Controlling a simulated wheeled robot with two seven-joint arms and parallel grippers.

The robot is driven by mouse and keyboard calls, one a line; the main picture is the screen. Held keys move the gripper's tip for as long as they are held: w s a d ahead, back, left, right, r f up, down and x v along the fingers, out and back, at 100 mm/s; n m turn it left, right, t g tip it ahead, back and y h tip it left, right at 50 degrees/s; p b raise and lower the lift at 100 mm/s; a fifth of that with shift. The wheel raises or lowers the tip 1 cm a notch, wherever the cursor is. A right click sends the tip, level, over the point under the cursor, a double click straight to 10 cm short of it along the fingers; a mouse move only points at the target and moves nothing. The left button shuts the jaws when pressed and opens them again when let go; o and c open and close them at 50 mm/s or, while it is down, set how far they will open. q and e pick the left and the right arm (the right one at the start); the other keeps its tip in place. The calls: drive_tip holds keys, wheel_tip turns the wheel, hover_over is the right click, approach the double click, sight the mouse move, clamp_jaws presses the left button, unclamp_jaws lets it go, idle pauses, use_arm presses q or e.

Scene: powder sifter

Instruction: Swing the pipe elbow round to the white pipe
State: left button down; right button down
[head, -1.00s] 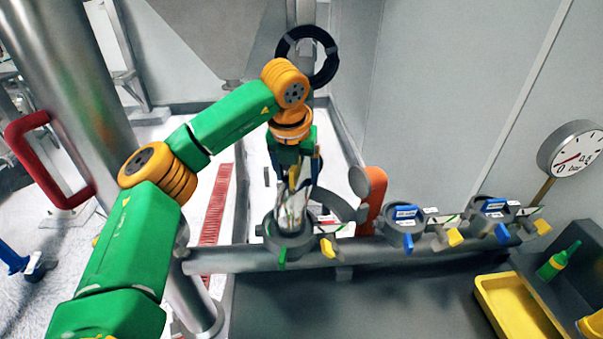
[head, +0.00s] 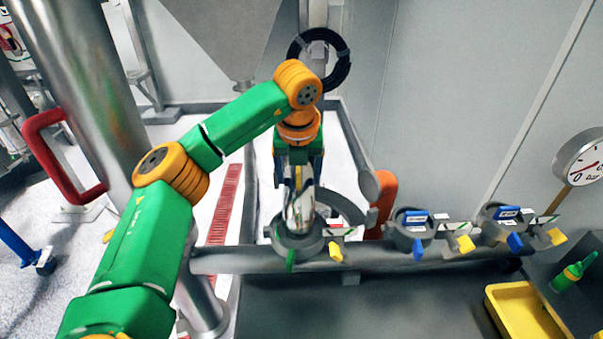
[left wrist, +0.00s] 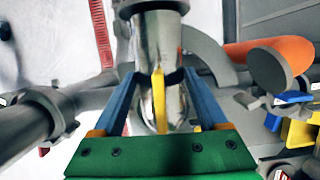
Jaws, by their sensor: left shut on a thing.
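My left gripper (left wrist: 157,75) is shut on a shiny metal pipe elbow (left wrist: 160,45). Its blue fingers lie on either side of it, and a yellow strip shows between them. In the head view the gripper (head: 298,180) points down and the elbow (head: 300,212) stands over the leftmost pipe port (head: 298,243), which has green and yellow tabs. The fingers partly hide the elbow, and its seating in the port is hard to see. I cannot make out which pipe is the white one. My right gripper is not in view.
A grey horizontal pipe (head: 235,261) carries two more ports, a middle one (head: 412,233) and a right one (head: 500,225), both with blue labels. An orange cylinder (head: 384,198) with a grey disc stands close right of the elbow. A yellow tray (head: 498,302) lies at lower right.

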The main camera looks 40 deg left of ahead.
sight(295, 183)
use_arm(q)
unclamp_jaws()
drive_tip(key=shift+a, duration=0.1)
drive_tip(key=shift+s+a, duration=0.1)
drive_tip(key=shift+s, duration=0.05)
drive_tip(key=v, duration=0.6)
drive_tip(key=shift+r, duration=0.4)
drive_tip(key=shift+s+r, duration=0.15)
drive_tip(key=shift+s, duration=0.05)
